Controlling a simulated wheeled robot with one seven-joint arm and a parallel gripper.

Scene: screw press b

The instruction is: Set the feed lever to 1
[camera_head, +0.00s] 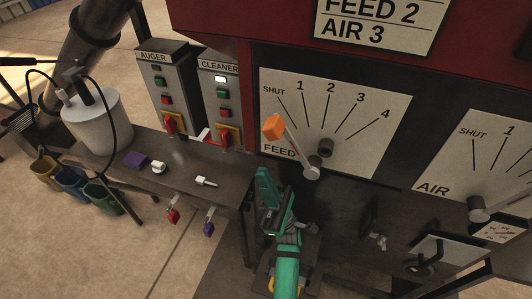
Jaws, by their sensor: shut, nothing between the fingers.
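The feed lever has an orange block handle (273,128) on a thin rod that runs down right to a grey round hub (311,173). It stands in front of the white FEED dial (375,130), marked SHUT, 1, 2, 3 and 4. The lever leans up and left, on the SHUT side of the dial, left of the 1 mark. My teal gripper (264,174) is shut and empty. It is below the orange handle and left of the hub, apart from both in the picture. Its distance in depth is hard to tell.
A sign (375,20) reads FEED 2, AIR 3. The AIR dial (450,170) with its own lever hub (479,209) is at right. AUGER (155,75) and CLEANER (218,78) switch boxes stand behind a dark bench (130,190) at left.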

